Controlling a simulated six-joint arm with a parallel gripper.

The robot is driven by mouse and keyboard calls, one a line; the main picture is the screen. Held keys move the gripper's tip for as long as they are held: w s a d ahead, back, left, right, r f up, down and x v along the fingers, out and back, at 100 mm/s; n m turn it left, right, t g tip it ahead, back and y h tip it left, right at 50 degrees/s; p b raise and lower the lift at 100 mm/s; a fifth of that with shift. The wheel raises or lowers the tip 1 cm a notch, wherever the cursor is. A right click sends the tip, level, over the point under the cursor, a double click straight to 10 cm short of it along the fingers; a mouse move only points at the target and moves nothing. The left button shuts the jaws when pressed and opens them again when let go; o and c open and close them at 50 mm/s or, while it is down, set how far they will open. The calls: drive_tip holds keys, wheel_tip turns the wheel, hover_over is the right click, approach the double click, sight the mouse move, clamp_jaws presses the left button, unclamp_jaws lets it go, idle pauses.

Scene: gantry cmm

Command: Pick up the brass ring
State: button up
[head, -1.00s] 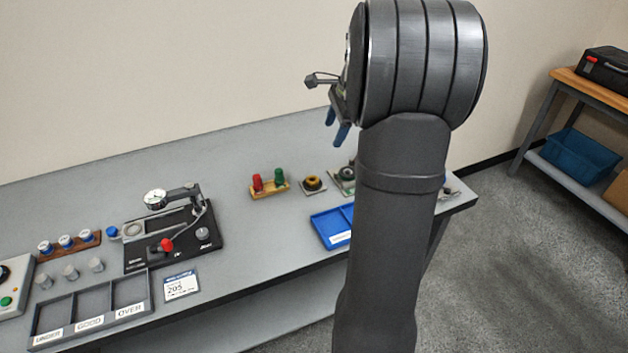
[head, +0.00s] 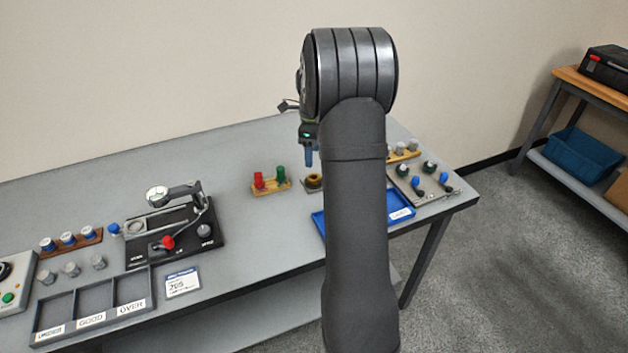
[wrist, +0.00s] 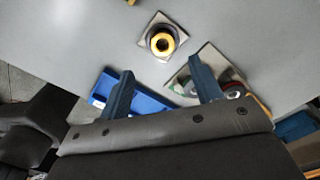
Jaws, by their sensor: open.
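The brass ring (head: 313,180) sits on a small square plate on the bench, right of the red and green pieces and partly hidden by my arm. In the wrist view the brass ring (wrist: 162,43) shows whole, seated on a dark round base on its plate. My gripper (head: 309,157) points down just above and behind the ring in the head view. In the wrist view my gripper (wrist: 162,84) has its two blue fingers wide apart and nothing between them. The ring lies ahead of the fingertips, roughly centred between them.
A blue tray (head: 403,215) lies in front of the ring. A wooden block with red and green pieces (head: 270,180) stands left of it. A plate with knobs (head: 425,185) is at the right. The gauge fixture (head: 205,245) and sorting tray (head: 95,305) are further left.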

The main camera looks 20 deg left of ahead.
drive_tip(key=f, duration=0.9)
drive_tip(key=shift+w+d, duration=0.15)
drive_tip(key=shift+w, duration=0.05)
drive_tip(key=shift+c, duration=0.5)
drive_tip(key=c, duration=1.1)
